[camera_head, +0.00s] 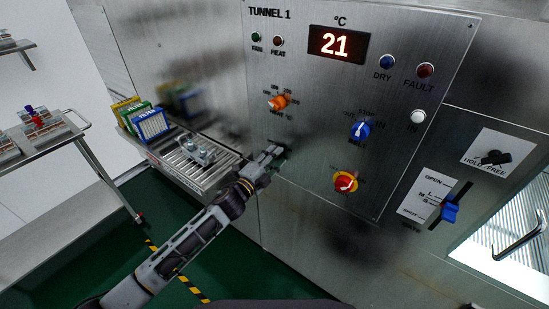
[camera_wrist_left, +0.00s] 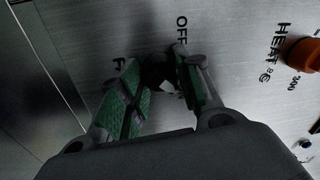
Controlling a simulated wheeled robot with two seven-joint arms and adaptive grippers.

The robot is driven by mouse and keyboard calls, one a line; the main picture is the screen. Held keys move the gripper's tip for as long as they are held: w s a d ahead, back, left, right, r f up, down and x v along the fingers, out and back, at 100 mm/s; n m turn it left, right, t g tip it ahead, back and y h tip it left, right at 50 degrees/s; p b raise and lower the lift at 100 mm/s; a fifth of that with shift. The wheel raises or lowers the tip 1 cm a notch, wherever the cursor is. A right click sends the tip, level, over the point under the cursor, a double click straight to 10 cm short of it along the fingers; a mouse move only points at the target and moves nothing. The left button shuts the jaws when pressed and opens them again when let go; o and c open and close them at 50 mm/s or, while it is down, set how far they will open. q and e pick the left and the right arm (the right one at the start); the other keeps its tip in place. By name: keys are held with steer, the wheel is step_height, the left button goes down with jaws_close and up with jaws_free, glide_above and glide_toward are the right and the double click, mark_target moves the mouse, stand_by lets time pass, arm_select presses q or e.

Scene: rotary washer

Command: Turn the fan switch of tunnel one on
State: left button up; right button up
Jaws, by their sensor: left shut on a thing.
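The fan switch (camera_wrist_left: 158,74) is a dark knob on the steel panel, seen between the green-padded fingers in the left wrist view. My left gripper (camera_wrist_left: 160,88) is shut on it. The word OFF is printed beside it; another label is mostly hidden by a finger. In the head view my left gripper (camera_head: 275,152) is at the lower left of the TUNNEL 1 panel (camera_head: 310,130), and its fingers hide most of the switch. The FAN lamp (camera_head: 256,37) is dark green. My right gripper is not in view.
The orange heat knob (camera_head: 278,103) is just above my gripper; it also shows in the left wrist view (camera_wrist_left: 303,54). A blue knob (camera_head: 360,131) and red-yellow switch (camera_head: 346,182) are to the right.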

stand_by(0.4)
arm_select(q)
steer(key=o, duration=1)
steer(key=shift+o, duration=0.2)
steer(key=shift+s, duration=0.1)
steer(key=v, duration=1.1)
steer(key=shift+s+a, duration=0.25)
steer(key=shift+s, duration=0.05)
steer(key=shift+f, duration=0.1)
steer(key=shift+n, duration=0.3)
